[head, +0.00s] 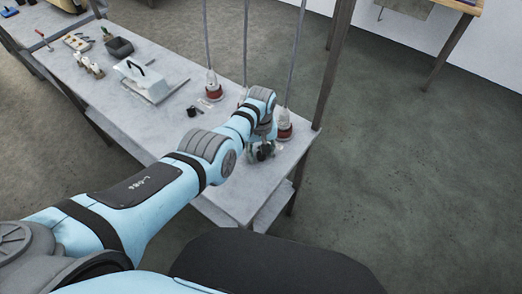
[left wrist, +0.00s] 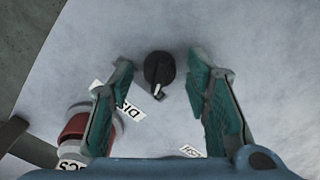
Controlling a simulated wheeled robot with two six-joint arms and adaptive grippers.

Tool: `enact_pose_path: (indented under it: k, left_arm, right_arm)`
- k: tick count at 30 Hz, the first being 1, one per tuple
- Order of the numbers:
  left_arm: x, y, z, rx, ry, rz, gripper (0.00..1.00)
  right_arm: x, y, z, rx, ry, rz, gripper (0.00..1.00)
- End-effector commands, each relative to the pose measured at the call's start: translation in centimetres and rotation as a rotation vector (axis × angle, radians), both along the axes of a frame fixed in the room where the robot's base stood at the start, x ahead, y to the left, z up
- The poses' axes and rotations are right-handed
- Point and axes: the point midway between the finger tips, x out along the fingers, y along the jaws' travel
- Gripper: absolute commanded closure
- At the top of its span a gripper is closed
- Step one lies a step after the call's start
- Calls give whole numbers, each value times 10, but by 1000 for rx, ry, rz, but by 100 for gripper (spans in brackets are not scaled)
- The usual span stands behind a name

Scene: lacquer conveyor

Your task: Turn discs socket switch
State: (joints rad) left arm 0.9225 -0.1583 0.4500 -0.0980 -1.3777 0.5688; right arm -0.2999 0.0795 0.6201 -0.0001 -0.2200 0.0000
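A black rotary switch knob (left wrist: 159,70) with a pale pointer mark stands on the grey tabletop in the left wrist view. A white label (left wrist: 129,112) beside it shows the letters "DIS", the rest hidden by a finger. My left gripper (left wrist: 161,64) is open above the table, its two teal fingers on either side of the knob, with visible gaps. In the head view my left gripper (head: 262,149) is over the near right end of the table. A red and white socket (left wrist: 77,126) is left of the fingers, partly hidden. My right gripper is out of view.
Red and white sockets with cables stand along the table's right side, one at the middle (head: 213,88) and one near the corner (head: 284,128). Another black switch (head: 192,111) is farther back. A white box with a black handle (head: 143,79) stands on the table (head: 160,125).

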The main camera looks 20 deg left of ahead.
Motion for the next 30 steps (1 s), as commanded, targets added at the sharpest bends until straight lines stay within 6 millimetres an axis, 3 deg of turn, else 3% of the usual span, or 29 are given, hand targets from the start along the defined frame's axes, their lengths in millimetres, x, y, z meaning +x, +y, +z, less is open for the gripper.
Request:
enact_pose_path:
  k: [11, 14, 21, 24, 30]
  left_arm:
    - [1, -1, 8, 0, -1, -2, 54]
    - [1, -1, 23, -2, -3, -2, 54]
    - [1, 0, 90, -1, -3, -1, 54]
    - [1, 0, 109, 0, -1, -1, 54]
    - [0, 0, 120, 0, 2, -1, 54]
  right_arm:
    - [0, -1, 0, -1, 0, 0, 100]
    - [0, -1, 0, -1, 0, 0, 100]
    - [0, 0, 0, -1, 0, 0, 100]
    - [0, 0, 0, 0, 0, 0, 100]
    - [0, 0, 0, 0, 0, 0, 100]
